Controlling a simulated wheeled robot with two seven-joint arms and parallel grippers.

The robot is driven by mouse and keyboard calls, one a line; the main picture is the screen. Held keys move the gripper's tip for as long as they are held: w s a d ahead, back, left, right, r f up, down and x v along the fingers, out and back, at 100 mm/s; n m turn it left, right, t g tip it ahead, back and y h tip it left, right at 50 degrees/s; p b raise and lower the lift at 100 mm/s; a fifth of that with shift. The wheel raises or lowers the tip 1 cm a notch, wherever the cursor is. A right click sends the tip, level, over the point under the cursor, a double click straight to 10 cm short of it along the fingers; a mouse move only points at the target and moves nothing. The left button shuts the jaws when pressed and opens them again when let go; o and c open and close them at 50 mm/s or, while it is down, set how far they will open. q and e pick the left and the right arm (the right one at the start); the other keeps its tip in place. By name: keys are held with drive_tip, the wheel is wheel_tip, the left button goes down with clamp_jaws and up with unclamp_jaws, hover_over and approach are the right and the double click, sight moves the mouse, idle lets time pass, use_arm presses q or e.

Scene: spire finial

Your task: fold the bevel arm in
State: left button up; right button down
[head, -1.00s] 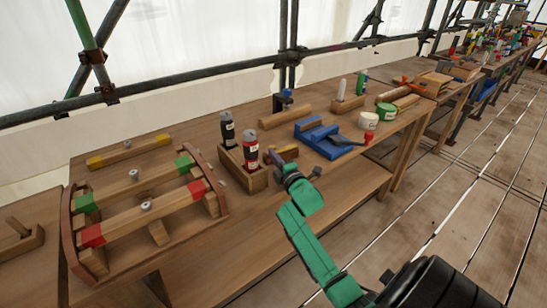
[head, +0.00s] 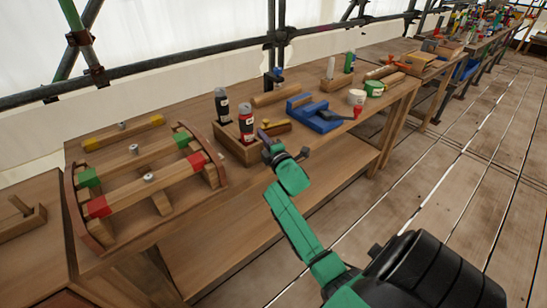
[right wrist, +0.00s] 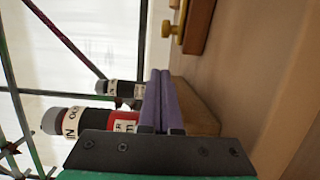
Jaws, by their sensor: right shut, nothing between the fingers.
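A small wooden tool with yellow brass fittings, which looks like the bevel (head: 276,126), lies on the bench behind my right gripper. Its wooden body (right wrist: 199,25) and a brass knob (right wrist: 166,30) show at the top of the right wrist view. I cannot make out its arm or how far it is open. My right gripper (head: 263,136) is at the bench's front edge, just right of a wooden box. My left gripper is not in view.
A blue fixture (head: 316,114) stands to the right. A wooden frame with red and green blocks (head: 147,187) stands left.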

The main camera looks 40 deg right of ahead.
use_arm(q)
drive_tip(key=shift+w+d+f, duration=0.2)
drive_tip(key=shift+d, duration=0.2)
use_arm(e)
drive_tip(key=v, duration=0.9)
drive_tip(key=shift+d+f, duration=0.15)
drive_tip(key=shift+d, duration=0.2)
